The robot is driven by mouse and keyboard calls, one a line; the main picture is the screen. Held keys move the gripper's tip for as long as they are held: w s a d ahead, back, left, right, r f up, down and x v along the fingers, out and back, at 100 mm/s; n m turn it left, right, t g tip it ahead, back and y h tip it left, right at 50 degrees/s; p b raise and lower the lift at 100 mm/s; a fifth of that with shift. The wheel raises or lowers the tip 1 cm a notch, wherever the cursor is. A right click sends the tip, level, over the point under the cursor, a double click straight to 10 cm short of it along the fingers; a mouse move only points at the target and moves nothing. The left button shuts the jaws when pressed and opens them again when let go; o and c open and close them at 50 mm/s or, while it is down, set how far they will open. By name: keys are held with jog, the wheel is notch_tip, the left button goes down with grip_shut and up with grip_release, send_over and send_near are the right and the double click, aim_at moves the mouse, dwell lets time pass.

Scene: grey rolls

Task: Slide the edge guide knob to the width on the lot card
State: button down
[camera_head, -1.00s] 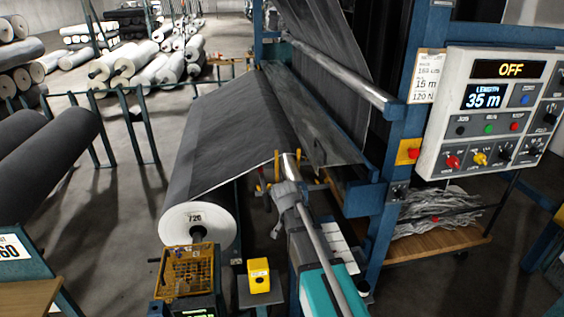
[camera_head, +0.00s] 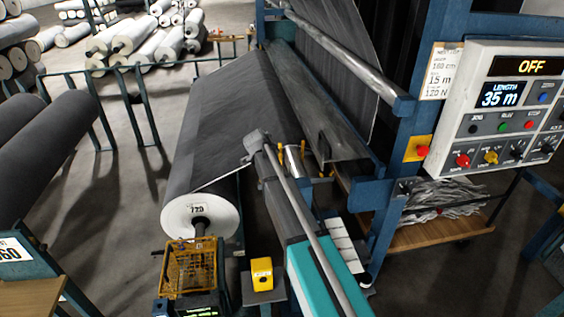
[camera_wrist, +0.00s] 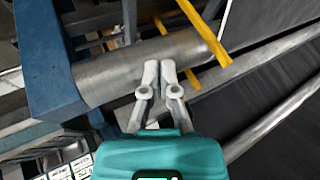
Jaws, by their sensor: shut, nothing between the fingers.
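The lot card (camera_head: 440,72) hangs on the blue post beside the control panel in the head view; it reads 160 cm, 15 m and 120 N. Yellow guide parts (camera_head: 303,155) stand by the metal roller at the near end of the table. They show as yellow bars (camera_wrist: 204,32) in the wrist view. I cannot make out which part is the edge guide knob. My gripper (camera_wrist: 160,65) is shut and empty, its grey fingertips together in front of the metal roller (camera_wrist: 135,68), just left of the yellow bars. I cannot tell whether it touches anything.
The control panel (camera_head: 505,110) reads OFF and LENGTH 35 m. A large grey roll (camera_head: 203,212) with a white end lies left of my arm. A yellow box (camera_head: 262,272) and a yellow basket (camera_head: 188,270) stand in front.

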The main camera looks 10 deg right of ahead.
jog(key=shift+d+f, duration=0.1)
jog(key=shift+d, duration=0.1)
jog(key=w+d+f+b, duration=0.3)
jog(key=w+f+b, duration=0.4)
jog(key=w+b, duration=0.1)
jog(key=shift+w+d+f, duration=0.35)
jog(key=shift+w+f, duration=0.05)
dwell(0.6)
jog(key=w, duration=0.5)
dwell(0.4)
jog(key=shift+s, duration=0.15)
